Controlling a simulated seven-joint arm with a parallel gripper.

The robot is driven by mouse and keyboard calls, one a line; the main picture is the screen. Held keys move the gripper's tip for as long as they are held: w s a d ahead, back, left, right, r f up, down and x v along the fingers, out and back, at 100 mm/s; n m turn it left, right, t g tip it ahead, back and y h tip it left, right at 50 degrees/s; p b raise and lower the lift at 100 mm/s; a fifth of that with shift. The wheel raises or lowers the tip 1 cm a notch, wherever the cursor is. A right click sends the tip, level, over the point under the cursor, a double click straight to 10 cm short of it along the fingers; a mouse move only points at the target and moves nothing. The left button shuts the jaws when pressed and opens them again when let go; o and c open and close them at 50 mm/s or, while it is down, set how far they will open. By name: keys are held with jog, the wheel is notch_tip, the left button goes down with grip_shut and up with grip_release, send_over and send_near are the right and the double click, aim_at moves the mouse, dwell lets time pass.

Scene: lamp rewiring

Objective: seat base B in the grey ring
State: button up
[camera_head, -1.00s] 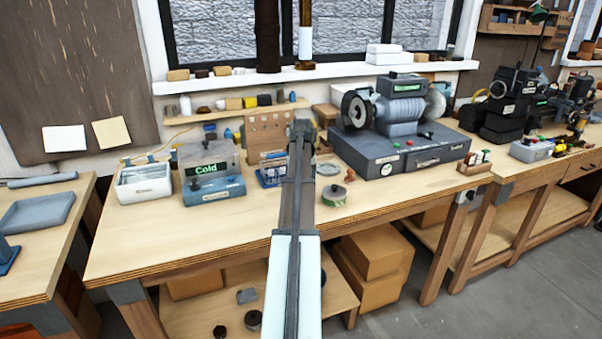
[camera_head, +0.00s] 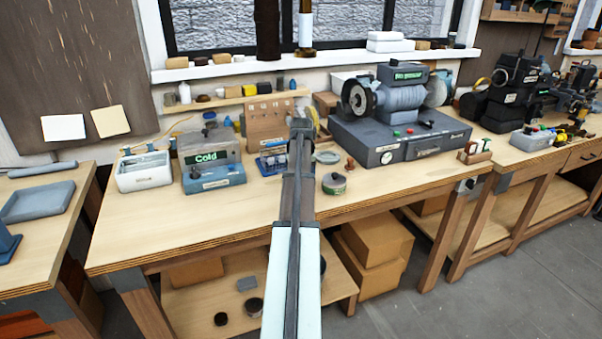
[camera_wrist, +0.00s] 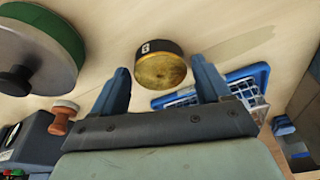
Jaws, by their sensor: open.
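Base B (camera_wrist: 160,68) is a short round piece with a brass-coloured face and a dark side band marked B. In the wrist view it lies on the bench beyond my fingertips, roughly between them and apart from both. In the head view my arm hides it. My gripper (camera_wrist: 162,82) is open, with nothing between its blue fingers; its wrist end (camera_head: 301,128) is above the bench in the head view. A flat grey ring-like piece (camera_head: 326,157) lies on the bench just right of my arm; I cannot tell surely that it is the grey ring. It does not show in the wrist view.
A green tin (camera_head: 334,184) with a dark knob and a wooden stamp (camera_head: 350,164) stand right of my arm. A blue tray (camera_wrist: 245,82) lies close beside one finger. The grinder (camera_head: 400,130) stands at the back right. The bench front is clear.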

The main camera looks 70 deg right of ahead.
jog(key=c, duration=0.8)
jog(key=shift+r, duration=0.15)
jog(key=shift+r, duration=2.4)
